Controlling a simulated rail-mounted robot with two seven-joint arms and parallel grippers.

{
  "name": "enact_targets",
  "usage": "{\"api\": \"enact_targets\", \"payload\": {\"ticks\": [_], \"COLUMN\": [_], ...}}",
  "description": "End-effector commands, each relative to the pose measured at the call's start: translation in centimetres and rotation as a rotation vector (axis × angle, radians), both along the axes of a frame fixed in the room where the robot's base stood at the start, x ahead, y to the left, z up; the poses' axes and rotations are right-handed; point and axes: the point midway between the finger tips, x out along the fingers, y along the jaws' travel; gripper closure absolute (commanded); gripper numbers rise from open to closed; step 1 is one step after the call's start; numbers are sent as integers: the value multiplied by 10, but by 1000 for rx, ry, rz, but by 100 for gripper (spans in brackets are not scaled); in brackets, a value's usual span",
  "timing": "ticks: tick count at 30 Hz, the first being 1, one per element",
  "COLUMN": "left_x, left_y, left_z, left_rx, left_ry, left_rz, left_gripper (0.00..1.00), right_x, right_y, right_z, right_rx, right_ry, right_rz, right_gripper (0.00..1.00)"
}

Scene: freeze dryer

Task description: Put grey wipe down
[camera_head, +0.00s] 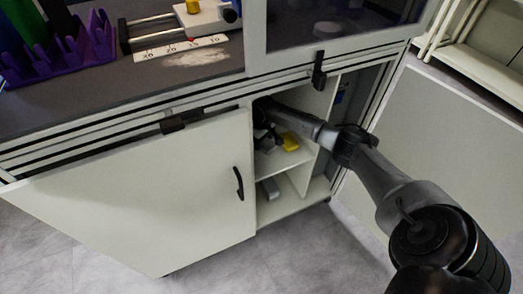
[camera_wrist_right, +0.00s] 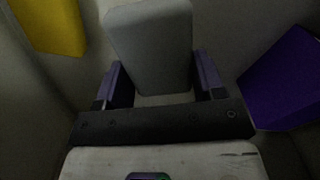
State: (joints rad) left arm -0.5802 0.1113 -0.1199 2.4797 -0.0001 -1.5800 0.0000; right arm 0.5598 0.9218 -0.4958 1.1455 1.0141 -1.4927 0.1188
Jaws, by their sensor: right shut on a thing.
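The grey wipe (camera_wrist_right: 150,42) is a pale grey block with rounded corners in the right wrist view. It sits between the two purple fingers of my right gripper (camera_wrist_right: 162,78), which is shut on it. In the head view my right arm reaches through the open side of the cabinet, and its gripper end is in shadow above the inner shelf (camera_head: 287,160). The held wipe cannot be made out there. I cannot tell whether the wipe touches a surface. My left gripper is out of view.
A yellow block (camera_head: 290,141) is near the gripper; yellow also shows in the wrist view (camera_wrist_right: 52,24). A purple block (camera_wrist_right: 285,82) is at right there. Another grey block (camera_head: 271,190) lies in the lower compartment. The left door (camera_head: 150,190) and right door (camera_head: 450,150) flank the opening.

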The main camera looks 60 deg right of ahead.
Motion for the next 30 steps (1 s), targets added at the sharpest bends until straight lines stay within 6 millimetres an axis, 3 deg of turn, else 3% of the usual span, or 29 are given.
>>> {"api": "enact_targets", "payload": {"ticks": [5, 15, 28, 29, 30], "left_x": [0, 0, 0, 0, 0], "left_y": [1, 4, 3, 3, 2], "left_z": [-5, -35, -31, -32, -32], "left_rx": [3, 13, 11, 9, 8], "left_ry": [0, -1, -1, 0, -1], "left_rz": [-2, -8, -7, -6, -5], "left_gripper": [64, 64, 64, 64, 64], "right_x": [3, 2, 2, 2, 2], "right_y": [0, 0, 0, 0, 0], "right_z": [-5, -42, -43, -43, -43], "right_rx": [-1, -1, -1, -1, -2], "right_ry": [0, 0, 0, 0, 0], "right_rz": [-1, 0, -1, -1, -1], "right_gripper": [56, 56, 56, 35, 31]}}
